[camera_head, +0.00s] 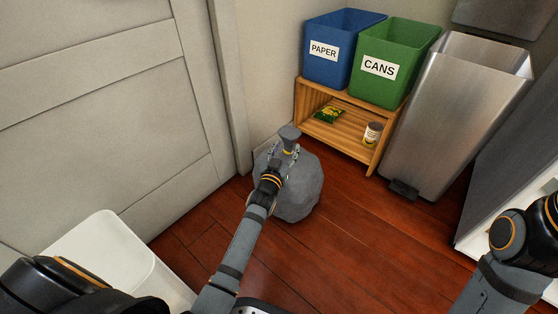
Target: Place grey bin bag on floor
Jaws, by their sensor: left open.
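The grey bin bag (301,193) is a bulging sack with a tied neck (289,133). It appears to rest on the wooden floor (365,235) near the corner by the door. My left gripper (284,153) is open at the neck of the bag, with its fingers around or close beside it; exact contact is hard to tell. The left wrist and forearm cover part of the bag's front. My right arm shows at the right edge, but its gripper is out of view.
A wooden shelf (338,137) holds a blue PAPER bin (325,68) and a green CANS bin (400,88) on top. A packet (329,115) and a can (372,133) sit inside. A steel bin (450,120) stands right. A white container (110,255) is lower left.

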